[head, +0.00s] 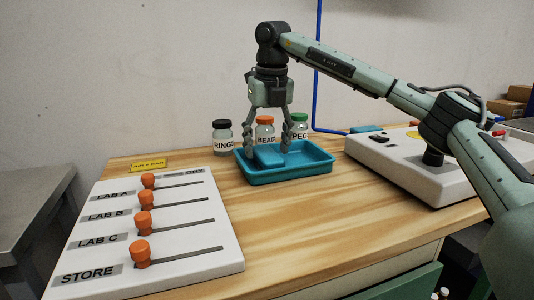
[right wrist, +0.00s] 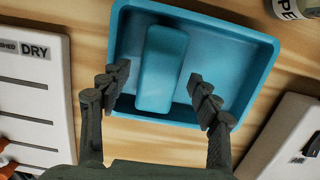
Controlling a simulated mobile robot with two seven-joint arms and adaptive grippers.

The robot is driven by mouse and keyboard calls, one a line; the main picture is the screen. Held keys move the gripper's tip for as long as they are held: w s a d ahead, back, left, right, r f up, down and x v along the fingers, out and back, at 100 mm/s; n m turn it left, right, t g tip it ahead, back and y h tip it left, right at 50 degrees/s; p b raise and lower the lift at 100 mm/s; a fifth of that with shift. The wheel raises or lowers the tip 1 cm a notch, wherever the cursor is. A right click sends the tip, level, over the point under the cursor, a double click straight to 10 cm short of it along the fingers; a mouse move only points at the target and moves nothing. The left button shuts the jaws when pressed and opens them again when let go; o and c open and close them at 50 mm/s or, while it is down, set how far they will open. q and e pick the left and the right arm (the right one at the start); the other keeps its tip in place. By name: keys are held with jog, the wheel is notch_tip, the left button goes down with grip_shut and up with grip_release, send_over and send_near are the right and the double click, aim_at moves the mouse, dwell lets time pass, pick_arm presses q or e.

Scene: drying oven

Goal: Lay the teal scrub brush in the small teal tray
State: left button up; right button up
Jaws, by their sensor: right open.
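The small teal tray (head: 312,172) sits on the wooden worktop, and it fills much of the right wrist view (right wrist: 235,65). The teal scrub brush (right wrist: 163,68) is a plain rounded block inside the tray, left of its middle, with its near end close to the near wall. In the head view the brush (head: 268,155) shows between the fingers. My right gripper (head: 269,150) points down over the tray with its fingers spread. In the right wrist view the fingers (right wrist: 160,82) stand either side of the brush with gaps. My left gripper is out of view.
Three jars, black-lidded (head: 222,136), orange-lidded (head: 265,130) and green-lidded (head: 300,124), stand behind the tray. A white slider panel (head: 190,230) with orange knobs lies front left. A white device (head: 400,165) stands at right. The worktop in front of the tray is clear.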

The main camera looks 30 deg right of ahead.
aim_at(269, 155)
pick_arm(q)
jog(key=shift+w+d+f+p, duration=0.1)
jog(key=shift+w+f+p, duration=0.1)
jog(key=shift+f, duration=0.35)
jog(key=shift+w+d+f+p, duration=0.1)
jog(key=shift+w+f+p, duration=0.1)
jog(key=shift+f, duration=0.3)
pick_arm(e)
notch_tip(269, 155, up, 10)
jog(key=s, duration=0.1)
jog(key=shift+s+a+f, duration=0.2)
jog(key=shift+s, duration=0.05)
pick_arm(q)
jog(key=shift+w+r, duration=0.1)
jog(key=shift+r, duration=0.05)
